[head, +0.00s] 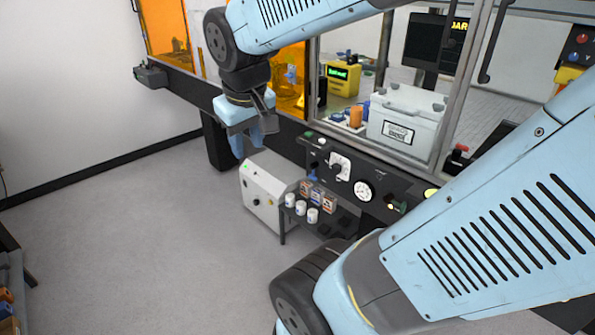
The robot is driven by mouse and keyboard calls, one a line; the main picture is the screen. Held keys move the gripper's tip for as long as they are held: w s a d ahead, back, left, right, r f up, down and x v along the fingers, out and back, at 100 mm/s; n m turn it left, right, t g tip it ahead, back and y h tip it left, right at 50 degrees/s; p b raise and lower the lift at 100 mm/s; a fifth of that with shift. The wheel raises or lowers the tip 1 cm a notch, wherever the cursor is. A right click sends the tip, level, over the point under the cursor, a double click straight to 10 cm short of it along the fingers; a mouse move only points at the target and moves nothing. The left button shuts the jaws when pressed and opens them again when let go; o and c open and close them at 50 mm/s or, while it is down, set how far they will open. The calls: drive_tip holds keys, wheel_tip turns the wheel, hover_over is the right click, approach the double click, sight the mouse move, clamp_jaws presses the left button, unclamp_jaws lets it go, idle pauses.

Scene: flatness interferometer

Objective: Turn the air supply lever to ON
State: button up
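The black control panel (385,212) runs along the front of the machine in the middle of the head view. On it is a white plate with a dark rotary handle (340,166), which looks like the air supply lever. Its labels are too small to read, so I cannot tell its setting. A round white gauge (363,190) sits to its lower right. My gripper (250,143) points down, left of the panel and apart from the handle. Its light-blue fingers overlap in this view, so the gap between them is unclear. I see nothing held in it.
A white box with knobs (264,196) stands below and left of the panel. A small shelf carries several white cups (301,208). Behind the glass are a white case (405,122) and a yellow device (343,80).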

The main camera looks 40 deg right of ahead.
drive_tip(key=w+d+f+n+g+h, duration=0.35)
drive_tip(key=w+d+f, duration=0.3)
drive_tip(key=f, duration=0.25)
drive_tip(key=w+d+f+n+g+h, duration=0.2)
drive_tip(key=w+d+f+g+h, duration=0.15)
drive_tip(key=w+d+f, duration=0.45)
drive_tip(key=n+t+h, duration=0.5)
drive_tip(key=n+h, duration=0.5)
drive_tip(key=n, duration=0.3)
approach(314, 170)
drive_tip(key=d, duration=0.2)
drive_tip(key=w+d, duration=0.1)
drive_tip(key=d, duration=0.2)
drive_tip(key=d+f, duration=0.1)
drive_tip(key=d, duration=0.2)
drive_tip(key=shift+w+d, duration=0.2)
drive_tip(key=shift+c, duration=0.3)
drive_tip(key=shift+r, duration=0.1)
clamp_jaws()
